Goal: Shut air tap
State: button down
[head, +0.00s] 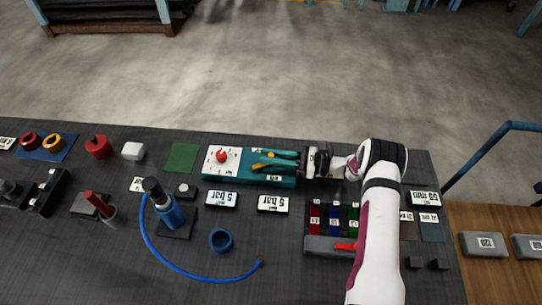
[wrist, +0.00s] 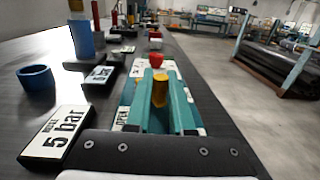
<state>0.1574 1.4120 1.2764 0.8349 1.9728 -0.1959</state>
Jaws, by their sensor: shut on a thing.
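The air tap appears as a yellow lever (head: 262,166) on a teal block (head: 230,177); the lever also shows upright in the wrist view (wrist: 160,88). My gripper (head: 272,159) comes from the right with two teal fingers. In the wrist view my gripper (wrist: 160,82) has a finger on each side of the yellow lever and is shut on it. A label reading OPEN (wrist: 121,118) is left of the fingers. Another label lies to their right, partly hidden. The lever's base is hidden by the fingers.
A red knob (head: 222,155) stands on a white plate at the block's left end. 5 bar signs (head: 272,204) lie in front. A blue bottle (head: 172,215) with a blue hose and a blue ring (head: 221,240) stand front left. The table's far edge is close behind the block.

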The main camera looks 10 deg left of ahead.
jog(key=c, duration=0.8)
grip_release()
jog(key=d, duration=1.2)
jog(key=shift+s, duration=0.35)
